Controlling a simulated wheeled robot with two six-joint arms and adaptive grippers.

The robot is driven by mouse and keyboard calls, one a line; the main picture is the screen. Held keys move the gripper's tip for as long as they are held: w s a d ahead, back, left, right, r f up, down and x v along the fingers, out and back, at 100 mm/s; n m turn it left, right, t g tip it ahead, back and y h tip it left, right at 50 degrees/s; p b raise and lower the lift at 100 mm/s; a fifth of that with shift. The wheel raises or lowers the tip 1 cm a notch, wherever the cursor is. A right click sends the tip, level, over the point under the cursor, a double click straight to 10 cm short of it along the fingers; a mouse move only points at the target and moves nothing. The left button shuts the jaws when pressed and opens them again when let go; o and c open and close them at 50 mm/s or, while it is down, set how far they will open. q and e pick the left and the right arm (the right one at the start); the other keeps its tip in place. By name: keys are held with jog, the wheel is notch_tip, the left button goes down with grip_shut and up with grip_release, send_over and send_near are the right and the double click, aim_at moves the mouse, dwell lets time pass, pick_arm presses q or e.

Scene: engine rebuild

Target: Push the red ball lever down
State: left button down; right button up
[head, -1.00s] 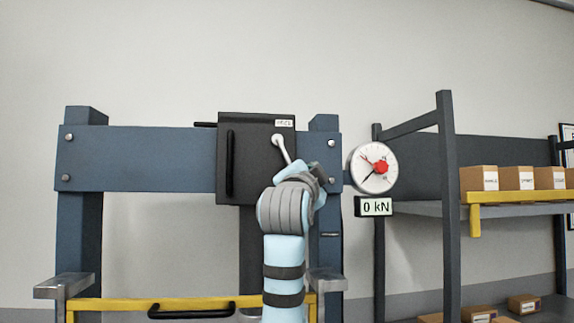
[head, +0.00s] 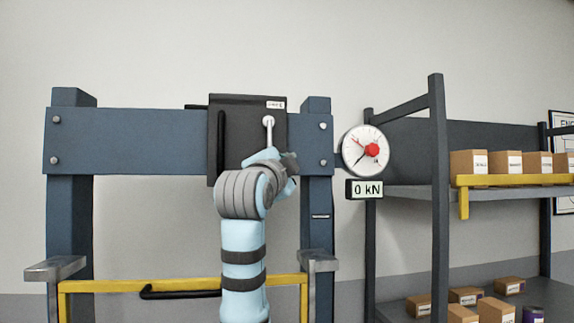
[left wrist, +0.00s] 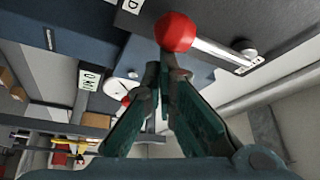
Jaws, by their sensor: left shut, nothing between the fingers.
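The lever has a silver rod (head: 269,134) on the dark box (head: 246,150) of the blue press. In the head view the rod points almost straight down from its pivot, and its lower end is hidden behind my left gripper (head: 289,161). In the left wrist view the red ball (left wrist: 175,32) sits at the rod's end, just beyond my left gripper's fingertips (left wrist: 164,62). The fingers are shut with nothing between them. They look to be at the ball's lower edge; I cannot tell whether they touch it. My right gripper is not in view.
A round gauge (head: 358,140) with a red centre and a "0 kN" display (head: 365,189) are right of the lever. A blue crossbeam (head: 130,142) runs behind. A yellow rail (head: 110,287) is below. A shelf rack (head: 439,220) with boxes is at the right.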

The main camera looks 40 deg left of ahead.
pick_arm(q)
jog(key=s+d+b, duration=0.1)
jog(key=s+d, duration=0.5)
jog(key=shift+s+d+f+b, duration=0.15)
jog(key=shift+s+d+b, duration=0.05)
jog(key=shift+s+b, duration=0.2)
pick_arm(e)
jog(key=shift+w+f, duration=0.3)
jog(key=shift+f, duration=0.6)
pick_arm(q)
jog(key=shift+s, duration=0.15)
